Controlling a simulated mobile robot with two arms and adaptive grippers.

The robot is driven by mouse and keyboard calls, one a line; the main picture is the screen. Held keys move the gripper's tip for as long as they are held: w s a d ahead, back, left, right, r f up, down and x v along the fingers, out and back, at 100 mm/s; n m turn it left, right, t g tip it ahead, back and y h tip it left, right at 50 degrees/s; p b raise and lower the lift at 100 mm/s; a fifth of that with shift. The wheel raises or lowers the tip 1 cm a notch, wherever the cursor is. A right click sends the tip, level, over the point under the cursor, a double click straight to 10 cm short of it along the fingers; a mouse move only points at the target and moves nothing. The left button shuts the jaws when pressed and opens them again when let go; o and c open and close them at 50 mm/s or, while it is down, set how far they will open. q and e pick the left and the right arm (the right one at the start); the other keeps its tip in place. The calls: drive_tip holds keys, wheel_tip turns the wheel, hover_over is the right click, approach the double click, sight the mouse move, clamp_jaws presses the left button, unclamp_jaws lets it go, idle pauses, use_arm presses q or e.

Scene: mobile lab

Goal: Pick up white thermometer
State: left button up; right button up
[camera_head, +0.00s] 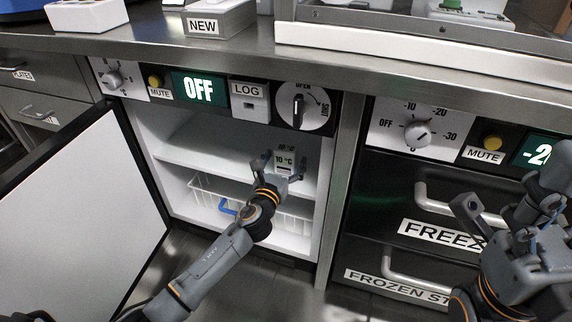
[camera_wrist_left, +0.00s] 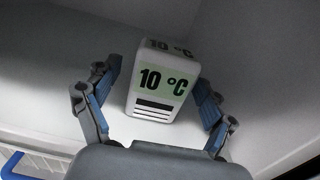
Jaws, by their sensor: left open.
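The white thermometer (camera_head: 284,160) with a pale green "10 °C" label stands inside the open fridge, near the shelf at the back right. In the left wrist view the thermometer (camera_wrist_left: 160,82) sits upright, slightly tilted in the picture, between my left gripper's fingers. My left gripper (camera_head: 279,168) is open, its fingers on either side of the thermometer with gaps showing. The left gripper's fingers (camera_wrist_left: 152,112) have blue pads. My right gripper (camera_head: 500,207) is at the right, in front of the freezer drawers, with its fingers apart and nothing seen between them.
The fridge door (camera_head: 75,215) stands open at the left. A white wire basket (camera_head: 205,194) with a blue handle is below the shelf (camera_head: 190,158). The control panel reading OFF (camera_head: 198,88) is above the opening. Freezer drawers (camera_head: 400,215) are at the right.

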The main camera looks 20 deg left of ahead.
use_arm(q)
drive_tip(key=shift+w, duration=0.55)
drive_tip(key=c, duration=1.3)
drive_tip(key=shift+r, duration=0.15)
